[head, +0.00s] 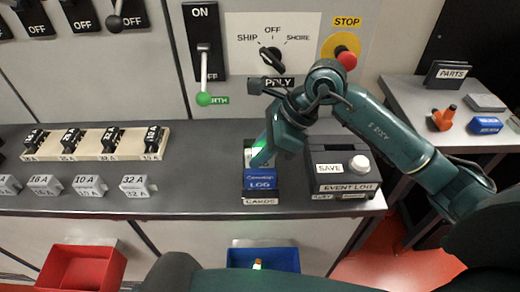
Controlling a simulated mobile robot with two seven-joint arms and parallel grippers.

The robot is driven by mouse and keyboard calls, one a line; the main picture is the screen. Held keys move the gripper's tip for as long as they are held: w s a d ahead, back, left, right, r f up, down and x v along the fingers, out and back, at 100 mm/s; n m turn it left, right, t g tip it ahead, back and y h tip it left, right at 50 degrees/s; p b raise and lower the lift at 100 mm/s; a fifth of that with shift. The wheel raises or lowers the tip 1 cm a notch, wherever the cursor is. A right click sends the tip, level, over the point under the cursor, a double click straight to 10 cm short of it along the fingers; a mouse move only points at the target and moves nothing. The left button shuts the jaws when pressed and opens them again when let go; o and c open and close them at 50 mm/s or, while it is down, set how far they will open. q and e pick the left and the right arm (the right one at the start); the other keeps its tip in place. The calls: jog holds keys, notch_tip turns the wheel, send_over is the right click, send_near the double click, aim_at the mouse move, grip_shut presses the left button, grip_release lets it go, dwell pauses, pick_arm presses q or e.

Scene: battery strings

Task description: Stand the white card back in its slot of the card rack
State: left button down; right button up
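The card rack (261,201), labelled CARDS, stands on the grey counter, left of the event log box. A blue card (261,183) with LOG lettering stands upright at its front. Just behind it shows a pale, white-looking patch (250,157), partly hidden by my gripper, which appears to be the white card. My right gripper (262,158) points down at the back of the rack, over this card. The fingertips are hidden or too small to tell whether they are closed on it or whether the card is fully seated. My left gripper is not in view.
The event log box (344,175) with its SAVE knob stands close to the right of the rack. Fuses on a wooden strip (95,144) and several grey blocks are on the left. A wall panel with switches rises behind. Red (82,270) and blue (263,258) bins sit below.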

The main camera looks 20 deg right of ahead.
jog(key=shift+o, duration=1.1)
jog(key=shift+d+r, duration=0.15)
jog(key=shift+r, duration=0.2)
jog(key=v, duration=1.1)
jog(key=shift+r, duration=0.25)
jog(key=shift+s+d, duration=0.1)
